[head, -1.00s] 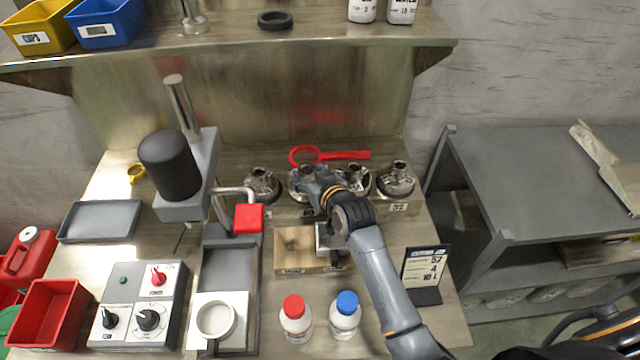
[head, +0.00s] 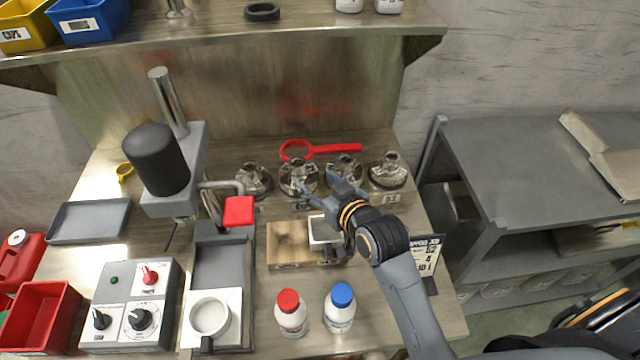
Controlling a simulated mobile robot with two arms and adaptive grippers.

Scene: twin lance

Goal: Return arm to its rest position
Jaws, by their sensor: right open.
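My right arm reaches in from the lower right over the bench. Its gripper (head: 318,190) is open and empty, with its fingers pointing left just in front of the row of metal chucks. One chuck (head: 298,176) is close behind the fingertips; I cannot tell whether they touch. Another chuck (head: 344,168) stands behind the gripper body. My left gripper is not in view.
A wooden block (head: 289,245), a red-capped bottle (head: 291,314) and a blue-capped bottle (head: 340,308) stand left of my forearm. A press (head: 160,165) stands left. A red ring tool (head: 320,149) lies behind.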

